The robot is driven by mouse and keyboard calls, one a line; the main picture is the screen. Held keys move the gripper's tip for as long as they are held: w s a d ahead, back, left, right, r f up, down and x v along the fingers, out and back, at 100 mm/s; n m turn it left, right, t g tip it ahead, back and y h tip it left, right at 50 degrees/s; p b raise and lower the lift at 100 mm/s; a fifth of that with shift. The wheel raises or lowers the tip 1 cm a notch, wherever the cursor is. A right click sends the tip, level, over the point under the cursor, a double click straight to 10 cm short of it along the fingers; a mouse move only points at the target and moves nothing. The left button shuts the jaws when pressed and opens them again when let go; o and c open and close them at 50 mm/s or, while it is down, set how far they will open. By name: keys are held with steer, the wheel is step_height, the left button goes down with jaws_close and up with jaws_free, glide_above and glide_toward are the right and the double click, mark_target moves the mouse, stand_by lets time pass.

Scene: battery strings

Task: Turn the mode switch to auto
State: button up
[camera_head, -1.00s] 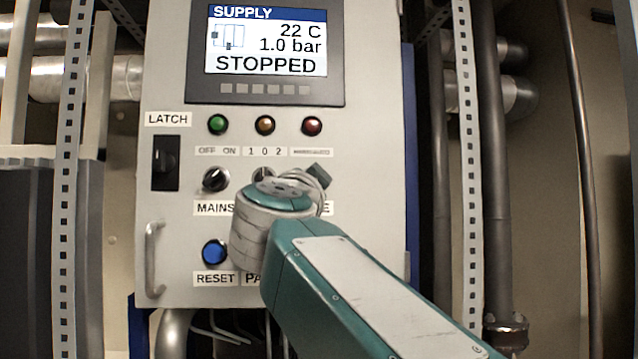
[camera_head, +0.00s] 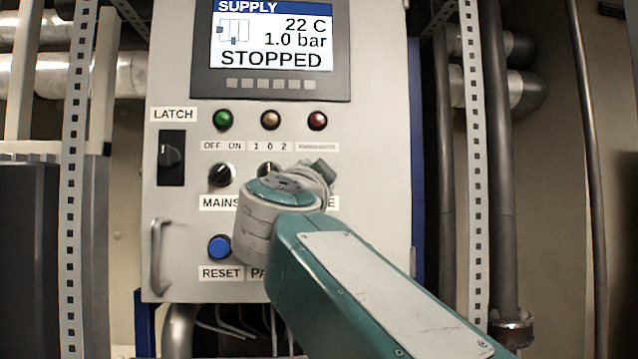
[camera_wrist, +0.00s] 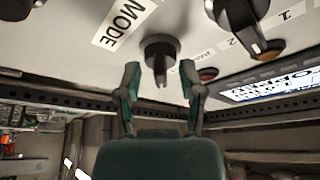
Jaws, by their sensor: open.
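The mode switch (camera_wrist: 161,50) is a dark round knob with a narrow grip, on the panel beside a white MODE label (camera_wrist: 123,22) in the wrist view. My gripper (camera_wrist: 160,73) is open, with one finger to each side of the knob's grip. Gaps show between the fingers and the knob; whether either finger touches it cannot be told. In the head view my arm hides the mode switch and most of its label. The mode position label (camera_head: 317,147) above it is too blurred to read.
The control panel (camera_head: 170,225) carries a screen (camera_head: 272,38) reading STOPPED, several lamps, a latch switch (camera_head: 171,157), a mains knob (camera_head: 222,175) and a blue reset button (camera_head: 219,247). The 1-0-2 selector (camera_wrist: 243,22) sits close to the mode switch. Perforated posts flank the panel.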

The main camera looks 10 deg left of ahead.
steer(key=v, duration=1.2)
steer(key=shift+w+a+f, duration=0.1)
steer(key=shift+f, duration=0.05)
steer(key=d+f+n+g+y, duration=0.2)
steer(key=d+f+n+g, duration=0.15)
steer(key=f, duration=0.45)
steer(key=d+f+n+g+y, duration=0.25)
steer(key=d+f+n, duration=0.2)
steer(key=f, duration=0.35)
steer(key=d+f+n+g+y, duration=0.25)
steer(key=f+n, duration=0.25)
steer(key=f, duration=0.3)
steer(key=s+d+f+m+g+h, duration=0.1)
steer(key=s+d+f+g+h, duration=0.1)
steer(key=s+d+f, duration=0.2)
steer(key=s+d+f+m+g+h, duration=0.1)
steer(key=s+d+f, duration=0.3)
steer(key=f, duration=0.6)
steer(key=s+d+f+m+g+h, duration=0.1)
steer(key=s+d+f+g+h, duration=0.2)
steer(key=d+f, duration=0.3)
steer(key=shift+s+d+f+g, duration=0.2)
steer(key=shift+s+f+g, duration=0.3)
steer(key=shift+s, duration=0.15)
